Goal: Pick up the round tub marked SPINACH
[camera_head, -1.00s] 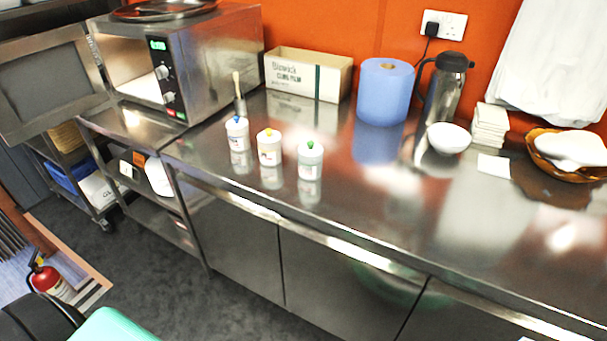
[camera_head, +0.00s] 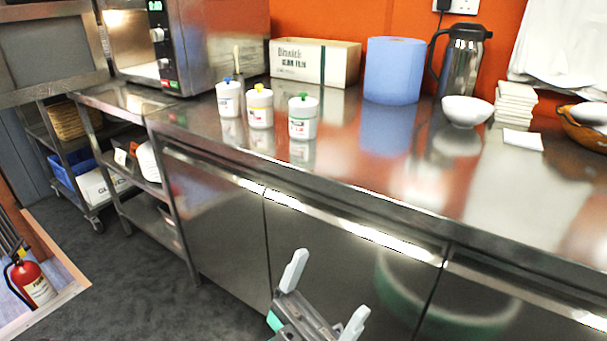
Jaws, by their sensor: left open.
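Three round white tubs stand upright in a row on the steel counter. One has a blue knob (camera_head: 229,100), one a yellow knob (camera_head: 260,110) and one a green knob (camera_head: 302,120). Their labels are too small to read, so I cannot tell which is marked SPINACH. My left gripper (camera_head: 325,296) is open and empty at the bottom of the view, in front of the cabinet doors and below the counter's front edge, well apart from the tubs. My right gripper is not in view.
Behind the tubs are a cardboard box (camera_head: 312,63) and a blue paper roll (camera_head: 391,72). A steel oven (camera_head: 225,45) stands at the left. A flask (camera_head: 460,62), a white bowl (camera_head: 466,111) and stacked napkins (camera_head: 514,104) are to the right. The counter front (camera_head: 385,185) is clear.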

